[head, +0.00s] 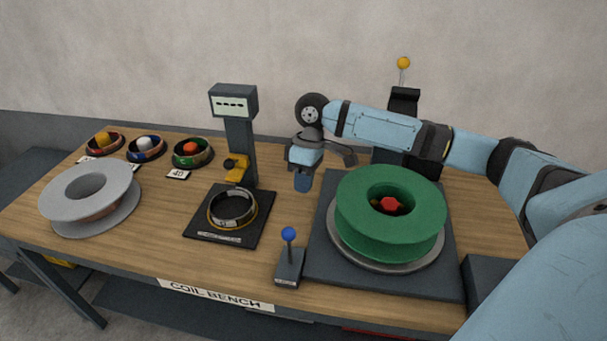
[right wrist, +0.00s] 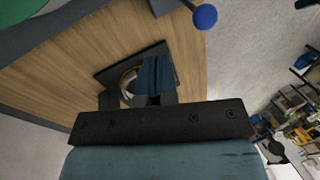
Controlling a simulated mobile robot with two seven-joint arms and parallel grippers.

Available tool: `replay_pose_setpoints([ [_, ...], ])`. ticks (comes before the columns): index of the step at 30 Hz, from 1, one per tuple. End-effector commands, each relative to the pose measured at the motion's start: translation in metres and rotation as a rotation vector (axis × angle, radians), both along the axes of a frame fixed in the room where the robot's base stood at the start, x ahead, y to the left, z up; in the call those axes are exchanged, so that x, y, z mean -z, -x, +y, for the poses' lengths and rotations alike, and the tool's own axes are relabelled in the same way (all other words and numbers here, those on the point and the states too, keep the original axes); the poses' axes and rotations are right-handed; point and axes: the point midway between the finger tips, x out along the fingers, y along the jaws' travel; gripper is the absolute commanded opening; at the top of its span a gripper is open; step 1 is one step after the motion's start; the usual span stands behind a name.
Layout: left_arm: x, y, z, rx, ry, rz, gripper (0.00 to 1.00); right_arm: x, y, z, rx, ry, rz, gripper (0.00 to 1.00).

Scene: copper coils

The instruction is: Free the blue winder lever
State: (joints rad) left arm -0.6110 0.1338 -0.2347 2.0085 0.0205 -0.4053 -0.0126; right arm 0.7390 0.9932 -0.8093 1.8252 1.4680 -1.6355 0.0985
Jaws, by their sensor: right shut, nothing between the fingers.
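The blue winder lever (head: 288,234) is a blue ball on a short stem. It stands roughly upright on a small dark base (head: 290,268) at the front of the bench, left of the green spool. In the right wrist view its blue knob (right wrist: 205,17) shows at the top. My right gripper (head: 303,181) is shut and empty. It points down above the bench, behind the lever and clear of it. Its fingers (right wrist: 157,76) also show in the right wrist view. I see nothing lying on or held around the lever. My left gripper is not in view.
The large green spool (head: 365,220) sits on a dark plate (head: 325,262) to the right. A post scale (head: 240,145) with a coil (head: 233,208) on its plate is left of my gripper. A grey spool (head: 90,190) and several small coils are farther left.

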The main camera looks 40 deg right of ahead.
Motion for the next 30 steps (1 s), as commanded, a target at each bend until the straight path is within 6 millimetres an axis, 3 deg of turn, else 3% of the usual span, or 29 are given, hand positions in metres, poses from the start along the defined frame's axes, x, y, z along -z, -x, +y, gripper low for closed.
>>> replay_pose_setpoints([
  [7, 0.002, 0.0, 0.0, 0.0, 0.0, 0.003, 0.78, 0.051, 0.008, 0.014, 0.0, 0.0, 0.001, 0.0],
  [15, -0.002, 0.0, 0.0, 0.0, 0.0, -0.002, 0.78, 0.056, 0.024, 0.044, -0.002, -0.001, -0.001, 0.0],
  [30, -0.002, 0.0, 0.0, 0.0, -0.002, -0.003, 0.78, 0.056, 0.026, 0.048, -0.001, 0.001, -0.002, 0.0],
])
